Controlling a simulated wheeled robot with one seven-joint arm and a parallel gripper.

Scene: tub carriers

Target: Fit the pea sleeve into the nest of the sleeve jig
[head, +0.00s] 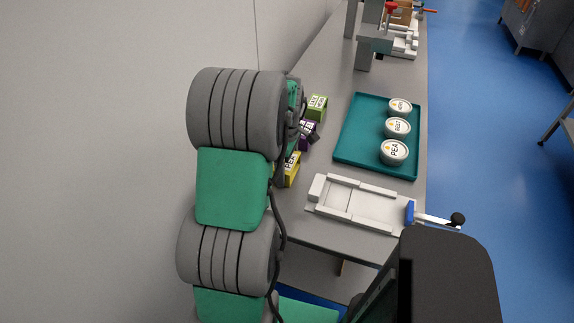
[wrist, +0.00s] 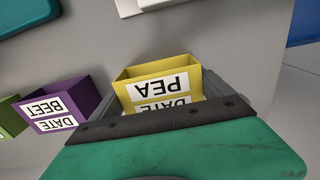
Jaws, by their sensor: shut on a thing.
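The yellow pea sleeve (head: 292,168) is an open box labelled PEA, at the left side of the bench. In the wrist view the sleeve (wrist: 158,80) sits between the two fingers of my gripper (wrist: 163,88), which is shut on it. Its open top and PEA and DATE labels show, the lower label partly covered by the gripper. I cannot tell whether it touches the bench. The white sleeve jig (head: 330,207) lies to the right of it and nearer, with side rails and a blue end piece with a black-knobbed handle at its right. My arm hides most of my gripper in the head view.
A purple beet sleeve (wrist: 60,104) and a green sleeve (head: 317,103) stand beside the pea sleeve. A teal tray (head: 358,135) holds three labelled tubs. Another fixture (head: 378,45) stands at the far end. Bare bench lies between the pea sleeve and the jig.

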